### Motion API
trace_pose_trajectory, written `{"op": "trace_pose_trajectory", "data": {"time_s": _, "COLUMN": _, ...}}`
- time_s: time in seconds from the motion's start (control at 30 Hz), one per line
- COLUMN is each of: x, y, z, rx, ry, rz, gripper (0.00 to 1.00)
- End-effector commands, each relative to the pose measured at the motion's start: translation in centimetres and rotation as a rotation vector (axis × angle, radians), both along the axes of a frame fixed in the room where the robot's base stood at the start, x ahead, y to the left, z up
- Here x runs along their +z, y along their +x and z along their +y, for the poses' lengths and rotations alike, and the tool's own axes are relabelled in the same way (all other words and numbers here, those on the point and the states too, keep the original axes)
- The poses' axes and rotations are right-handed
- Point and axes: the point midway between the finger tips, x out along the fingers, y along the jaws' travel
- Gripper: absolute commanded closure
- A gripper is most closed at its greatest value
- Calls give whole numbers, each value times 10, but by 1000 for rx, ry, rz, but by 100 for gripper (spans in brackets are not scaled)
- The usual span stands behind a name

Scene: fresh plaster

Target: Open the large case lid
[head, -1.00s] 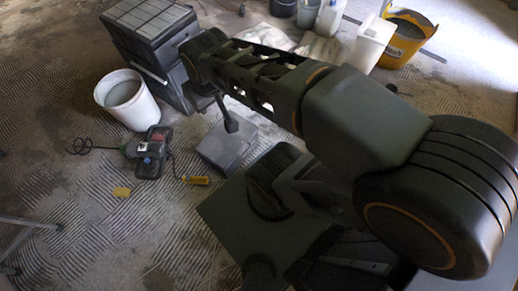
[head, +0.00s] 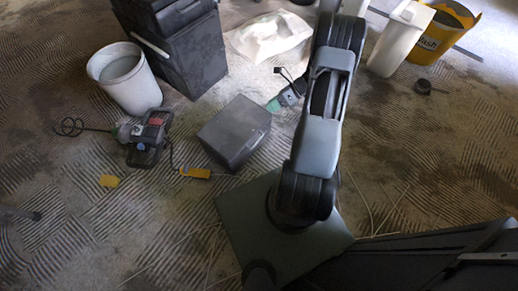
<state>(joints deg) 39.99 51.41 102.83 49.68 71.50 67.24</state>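A large dark case (head: 190,62) stands on the floor at the upper left of the head view, in stacked sections with a pale bar along its front. Its top is cut off by the picture edge, so I cannot tell how its lid stands. A smaller grey case (head: 235,128) sits nearer to me, its lid down. My gripper (head: 275,104), with a greenish tip, is just beyond and right of the grey case's far corner. It is small and partly hidden by the wrist, so its opening and any contact are unclear.
A white bucket (head: 128,85) stands left of the large case. A mixer drill (head: 148,140) and a yellow-handled tool (head: 194,173) lie left of the grey case. A white bag (head: 268,38), a white container (head: 398,42) and a yellow tub (head: 440,35) are behind. Floor at right is mostly clear.

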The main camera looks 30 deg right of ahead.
Motion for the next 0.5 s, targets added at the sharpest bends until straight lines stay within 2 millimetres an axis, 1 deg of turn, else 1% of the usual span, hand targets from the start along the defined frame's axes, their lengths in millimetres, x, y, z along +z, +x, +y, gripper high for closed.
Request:
{"op": "trace_pose_trajectory", "data": {"time_s": 0.03, "x": -58, "y": -5, "z": -12, "rx": -123, "ry": 84, "rz": 84, "gripper": 60}}
{"op": "trace_pose_trajectory", "data": {"time_s": 0.07, "x": -79, "y": -7, "z": -18, "rx": -192, "ry": 132, "rz": 130, "gripper": 60}}
{"op": "trace_pose_trajectory", "data": {"time_s": 0.1, "x": -106, "y": -11, "z": -24, "rx": -277, "ry": 193, "rz": 186, "gripper": 60}}
{"op": "trace_pose_trajectory", "data": {"time_s": 0.17, "x": -144, "y": -17, "z": -33, "rx": -396, "ry": 283, "rz": 265, "gripper": 60}}
{"op": "trace_pose_trajectory", "data": {"time_s": 0.2, "x": -167, "y": -21, "z": -38, "rx": -465, "ry": 342, "rz": 313, "gripper": 60}}
{"op": "trace_pose_trajectory", "data": {"time_s": 0.3, "x": -216, "y": -32, "z": -45, "rx": -612, "ry": 471, "rz": 414, "gripper": 60}}
{"op": "trace_pose_trajectory", "data": {"time_s": 0.33, "x": -229, "y": -35, "z": -47, "rx": -648, "ry": 507, "rz": 439, "gripper": 60}}
{"op": "trace_pose_trajectory", "data": {"time_s": 0.4, "x": -253, "y": -42, "z": -49, "rx": -721, "ry": 577, "rz": 490, "gripper": 60}}
{"op": "trace_pose_trajectory", "data": {"time_s": 0.5, "x": -277, "y": -50, "z": -51, "rx": -793, "ry": 652, "rz": 540, "gripper": 60}}
